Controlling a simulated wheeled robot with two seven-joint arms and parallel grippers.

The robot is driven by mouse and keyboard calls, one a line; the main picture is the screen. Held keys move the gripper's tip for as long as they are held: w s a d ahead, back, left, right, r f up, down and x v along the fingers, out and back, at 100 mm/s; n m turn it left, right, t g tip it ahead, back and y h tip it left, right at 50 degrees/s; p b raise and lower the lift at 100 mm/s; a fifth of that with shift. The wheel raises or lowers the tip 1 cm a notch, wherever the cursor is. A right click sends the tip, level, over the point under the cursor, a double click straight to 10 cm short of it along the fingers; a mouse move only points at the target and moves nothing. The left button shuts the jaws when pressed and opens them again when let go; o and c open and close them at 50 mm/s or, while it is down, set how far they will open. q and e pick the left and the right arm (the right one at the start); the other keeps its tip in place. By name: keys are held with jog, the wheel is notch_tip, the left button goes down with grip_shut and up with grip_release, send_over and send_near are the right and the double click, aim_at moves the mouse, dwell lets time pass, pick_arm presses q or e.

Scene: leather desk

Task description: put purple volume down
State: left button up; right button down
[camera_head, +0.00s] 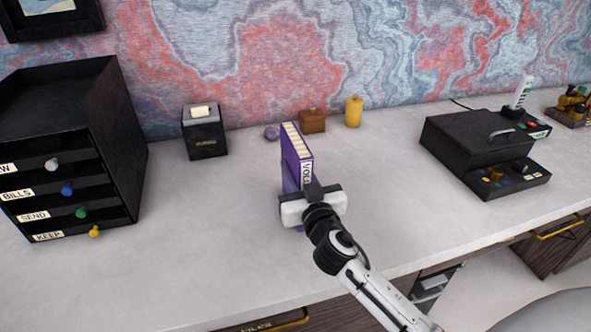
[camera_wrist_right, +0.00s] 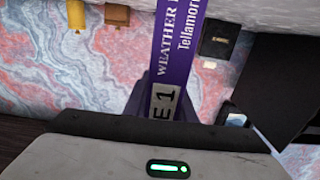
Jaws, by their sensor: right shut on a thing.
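The purple volume (camera_head: 290,165) is upright in the middle of the desk in the head view, with its pale page edges on top and a white label on its spine. In the right wrist view the volume (camera_wrist_right: 180,60) shows its spine with white lettering, running up from the gripper. My right gripper (camera_head: 312,190) is shut on the volume at its near, spine side. Its fingertips are mostly hidden. I cannot tell whether the volume's lower edge touches the desk. My left gripper is in neither view.
A black drawer unit (camera_head: 125,140) stands at the left. A black case (camera_head: 470,150) is at the right. The desk (camera_head: 200,240) is clear around the volume.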

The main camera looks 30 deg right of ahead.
jog(key=c, duration=1.9)
grip_release()
jog(key=shift+f, duration=0.15)
jog(key=o, duration=0.4)
